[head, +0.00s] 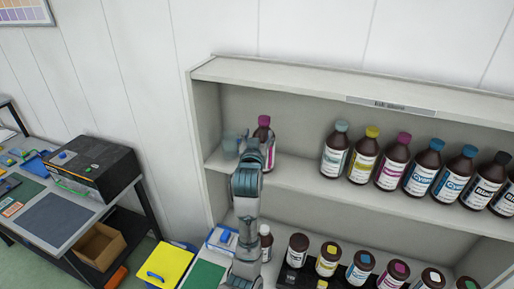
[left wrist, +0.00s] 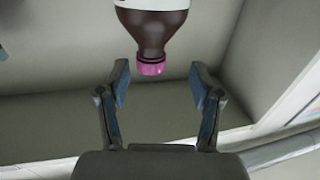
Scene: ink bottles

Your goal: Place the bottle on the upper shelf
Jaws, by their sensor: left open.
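A brown bottle with a magenta cap and white label (head: 264,133) stands on the upper shelf (head: 300,176) near its left end, partly hidden by my left gripper. In the left wrist view the bottle (left wrist: 152,35) appears upside down, its cap near the gap between my fingertips. My left gripper (head: 248,147) is open at the upper shelf, in front of the bottle. In the left wrist view its two fingers (left wrist: 158,75) are spread apart, with nothing clamped between them. My right gripper is not in view.
Several bottles with coloured caps (head: 394,162) stand in a row on the upper shelf to the right, with bare shelf between. More bottles (head: 328,260) stand below. The shelf's left side wall (head: 207,115) is close to my gripper. A workbench with a black box (head: 93,167) is at left.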

